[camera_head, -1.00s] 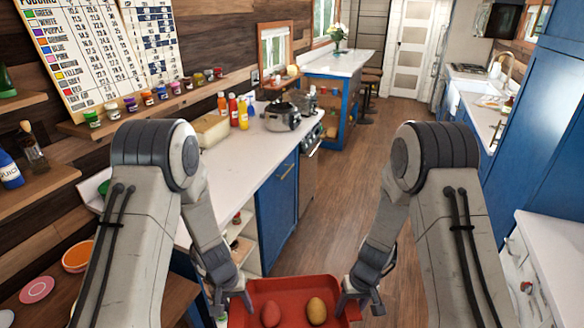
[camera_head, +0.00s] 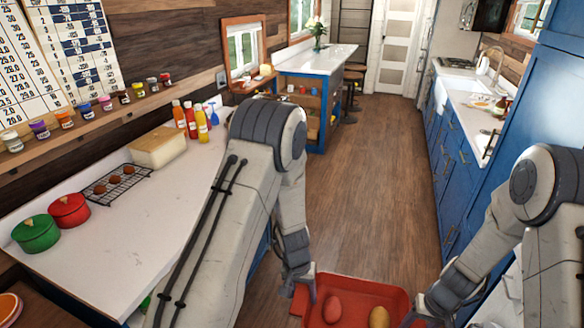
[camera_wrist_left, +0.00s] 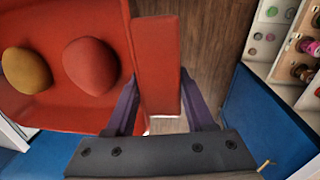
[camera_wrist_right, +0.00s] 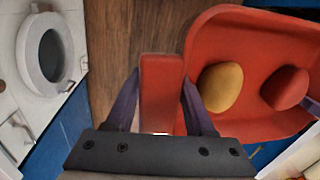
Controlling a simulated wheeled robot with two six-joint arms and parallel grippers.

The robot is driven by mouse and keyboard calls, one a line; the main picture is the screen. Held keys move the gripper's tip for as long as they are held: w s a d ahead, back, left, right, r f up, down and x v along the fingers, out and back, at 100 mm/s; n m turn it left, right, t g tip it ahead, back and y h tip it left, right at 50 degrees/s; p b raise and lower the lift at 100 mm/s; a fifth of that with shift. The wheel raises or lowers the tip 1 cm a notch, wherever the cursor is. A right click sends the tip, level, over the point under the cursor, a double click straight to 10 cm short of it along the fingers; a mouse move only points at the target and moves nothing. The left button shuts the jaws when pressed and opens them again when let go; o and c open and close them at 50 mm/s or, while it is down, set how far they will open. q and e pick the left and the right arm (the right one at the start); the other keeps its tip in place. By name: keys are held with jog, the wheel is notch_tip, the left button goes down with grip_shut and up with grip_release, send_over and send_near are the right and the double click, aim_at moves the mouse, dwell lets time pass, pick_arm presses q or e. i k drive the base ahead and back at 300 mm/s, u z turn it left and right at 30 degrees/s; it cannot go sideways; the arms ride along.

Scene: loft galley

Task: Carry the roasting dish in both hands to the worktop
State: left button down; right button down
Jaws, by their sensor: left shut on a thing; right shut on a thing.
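The red roasting dish (camera_head: 350,289) is held out over the wooden floor, low in the head view, its near part cut off by the picture's edge. A red, round food item (camera_head: 332,308) and a yellow-brown one (camera_head: 379,317) lie in it. My left gripper (camera_head: 304,287) is shut on the dish's left handle, which shows between the fingers in the left wrist view (camera_wrist_left: 158,65). My right gripper (camera_head: 424,312) is shut on the right handle, seen in the right wrist view (camera_wrist_right: 160,85). The white worktop (camera_head: 120,245) runs along the left, partly hidden by my left arm.
On the worktop stand a green pot (camera_head: 36,235), a red pot (camera_head: 69,212), a black rack (camera_head: 116,184) with brown items, a pale block (camera_head: 158,148) and several bottles (camera_head: 191,118). The worktop's front middle is bare. Blue cabinets (camera_head: 455,165) line the right; the floor aisle (camera_head: 365,180) is clear.

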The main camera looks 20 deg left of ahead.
aim_at(195, 182)
jog(key=z, duration=0.1)
jog(key=i, duration=1.85)
jog(key=u, duration=0.65)
jog(key=i, duration=0.75)
jog(key=u, duration=1.35)
jog(key=i, duration=0.75)
jog(key=u, duration=0.65)
